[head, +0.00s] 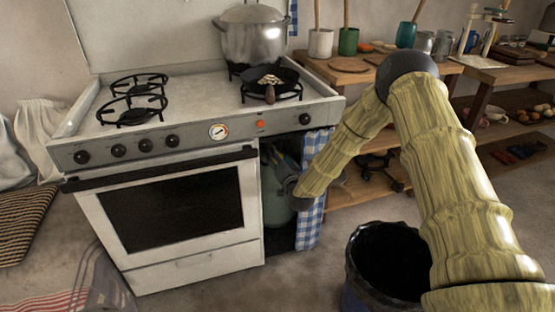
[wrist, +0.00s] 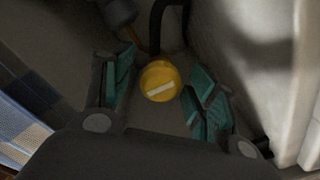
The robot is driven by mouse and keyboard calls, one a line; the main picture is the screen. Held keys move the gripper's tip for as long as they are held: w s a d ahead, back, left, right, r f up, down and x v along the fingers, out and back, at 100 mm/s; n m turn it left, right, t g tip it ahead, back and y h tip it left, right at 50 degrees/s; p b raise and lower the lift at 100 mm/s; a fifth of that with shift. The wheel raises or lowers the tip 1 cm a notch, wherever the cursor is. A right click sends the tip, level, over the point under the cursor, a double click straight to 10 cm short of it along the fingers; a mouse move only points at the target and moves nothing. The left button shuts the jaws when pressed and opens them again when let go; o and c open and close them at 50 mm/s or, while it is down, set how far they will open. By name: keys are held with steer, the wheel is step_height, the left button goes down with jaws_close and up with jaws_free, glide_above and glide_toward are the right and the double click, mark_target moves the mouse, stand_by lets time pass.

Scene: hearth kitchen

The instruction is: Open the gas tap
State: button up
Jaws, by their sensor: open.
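The gas tap is a round yellow knob (wrist: 159,80) with a pale bar mark across its face, slightly tilted, in the middle of the wrist view. My gripper (wrist: 161,76) is open, with one teal-padded finger to the left of the knob and one to the right. I see a gap on each side, and the fingers do not hold it. In the head view my gripper (head: 283,172) reaches into the dark compartment under the right end of the stove, above a green gas cylinder (head: 276,208). The knob is hidden in that view.
The white stove (head: 170,205) stands left of my gripper. A blue checked curtain (head: 311,195) hangs to its right. A black bin (head: 385,265) stands on the floor below my arm. A dark hose (wrist: 157,22) runs above the knob. Wooden shelves (head: 350,190) stand behind.

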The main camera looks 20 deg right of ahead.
steer(key=s, duration=1.1)
steer(key=shift+d, duration=0.2)
steer(key=shift+s, duration=0.1)
steer(key=s+a+f+n+g+y, duration=0.1)
steer(key=s+a+f+n+g, duration=0.2)
steer(key=s+f, duration=0.7)
steer(key=s+a+f+n+g, duration=0.1)
steer(key=s+a+f+g, duration=0.2)
steer(key=s+f+g, duration=0.55)
steer(key=s+d+f+n+g+h, duration=0.1)
steer(key=s+f+g, duration=0.15)
steer(key=s, duration=0.85)
steer(key=s+f+n+g, duration=0.2)
steer(key=s+f, duration=0.2)
steer(key=s, duration=0.7)
steer(key=s+d+f+n+g+h, duration=0.1)
steer(key=s+f+g, duration=0.15)
steer(key=s, duration=0.95)
step_height(320, 180, up, 24)
steer(key=w+p, duration=0.1)
steer(key=p, duration=2.3)
steer(key=shift+a+r, duration=0.15)
steer(key=shift+a, duration=0.15)
